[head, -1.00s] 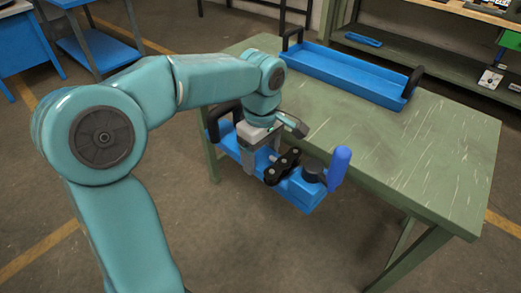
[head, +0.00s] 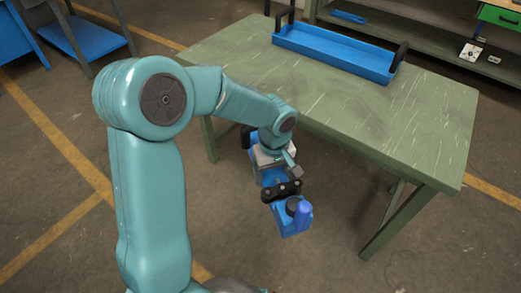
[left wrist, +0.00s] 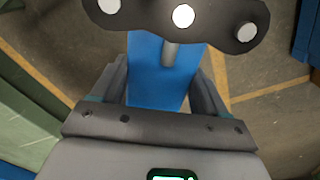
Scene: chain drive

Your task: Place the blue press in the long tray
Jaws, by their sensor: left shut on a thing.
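The blue press (head: 282,222) has a blue base, a black chain-like link on top and a blue upright handle. In the head view it hangs in the air in front of the table's near edge. My left gripper (head: 270,175) is shut on the press, pointing down at its middle. In the left wrist view, the blue base (left wrist: 158,75) lies between the fingers of the left gripper (left wrist: 165,92). The long tray (head: 333,52) is blue with black end handles and lies empty at the table's far edge. My right gripper is out of view.
The green table (head: 350,105) is bare between its near edge and the tray. A shelf bench (head: 430,48) with a small blue item stands behind it. A blue-shelved cart (head: 88,42) stands at the far left.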

